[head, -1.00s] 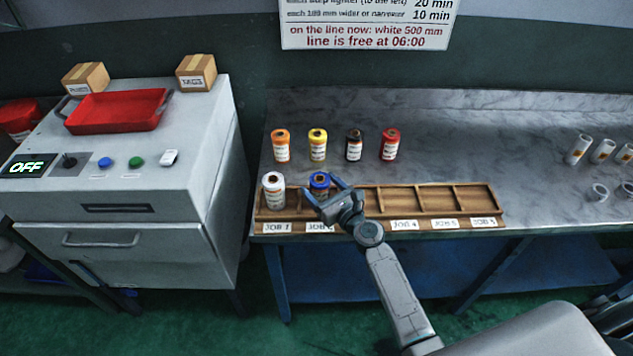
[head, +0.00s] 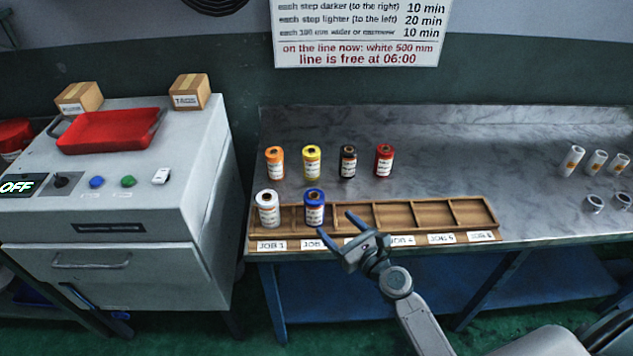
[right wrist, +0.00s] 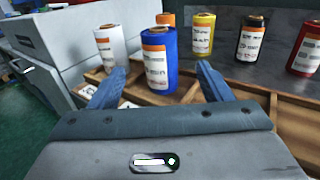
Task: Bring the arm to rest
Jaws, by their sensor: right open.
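My right gripper (head: 340,234) is open and empty. It hangs in front of the wooden job tray, below and right of the blue roll (head: 314,208), with a clear gap to it. The blue roll stands upright in the JOB 2 compartment. In the right wrist view the blue roll (right wrist: 158,62) stands beyond the two open fingers (right wrist: 158,88). A white roll (head: 267,209) stands upright in the JOB 1 compartment. The other compartments of the wooden tray (head: 432,215) look empty. My left gripper is not in view.
Orange (head: 275,163), yellow (head: 312,163), black (head: 348,162) and red (head: 384,161) rolls stand behind the tray on the marble bench (head: 480,160). Several white rolls lie or stand at the right. A grey machine (head: 110,215) with a red tray (head: 110,131) stands left, its display reading OFF.

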